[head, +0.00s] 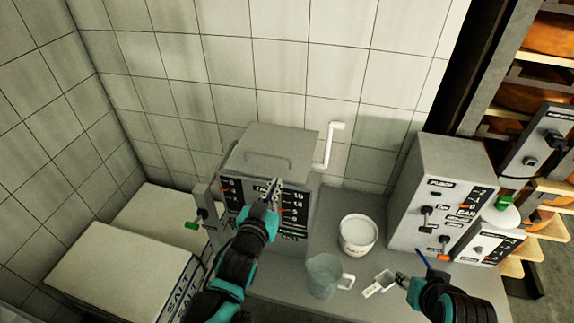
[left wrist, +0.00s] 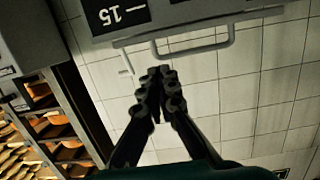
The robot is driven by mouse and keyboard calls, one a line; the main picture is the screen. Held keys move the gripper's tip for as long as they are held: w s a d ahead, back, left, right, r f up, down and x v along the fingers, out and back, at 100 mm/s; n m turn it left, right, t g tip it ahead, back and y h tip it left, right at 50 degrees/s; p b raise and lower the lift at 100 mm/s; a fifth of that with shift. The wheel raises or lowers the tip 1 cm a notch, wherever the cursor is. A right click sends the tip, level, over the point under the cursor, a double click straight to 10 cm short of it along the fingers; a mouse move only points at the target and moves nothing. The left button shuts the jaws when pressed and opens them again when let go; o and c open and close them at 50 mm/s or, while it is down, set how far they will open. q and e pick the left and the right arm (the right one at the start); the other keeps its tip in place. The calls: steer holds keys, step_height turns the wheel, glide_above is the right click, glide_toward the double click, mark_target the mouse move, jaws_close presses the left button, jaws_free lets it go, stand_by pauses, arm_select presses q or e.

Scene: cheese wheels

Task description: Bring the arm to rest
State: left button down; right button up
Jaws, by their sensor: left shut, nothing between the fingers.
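My left gripper (head: 274,187) is raised in front of the grey box-shaped machine (head: 268,150) with a lid handle and number scales. Its fingers point up and away from me. In the left wrist view the left gripper (left wrist: 160,73) has its fingertips together with nothing between them. My right gripper (head: 401,279) is low over the counter at the right, beside a small white scoop (head: 378,284); its fingers are too small to tell open from shut.
A white tub (head: 358,234) and a clear jug (head: 323,275) stand on the grey counter (head: 335,205). A second grey control box (head: 435,180) is at the right, near cheese shelves (head: 520,95). Salt boxes (head: 115,275) stand at the left. A tiled wall closes the back.

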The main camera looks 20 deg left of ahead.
arm_select(q)
steer(key=shift+w+f, duration=0.1)
steer(key=s+f+g+b, duration=0.3)
steer(key=s+f+g, duration=0.6)
steer(key=s, duration=0.3)
steer(key=shift+d+h, duration=0.3)
steer(key=shift+d, duration=0.15)
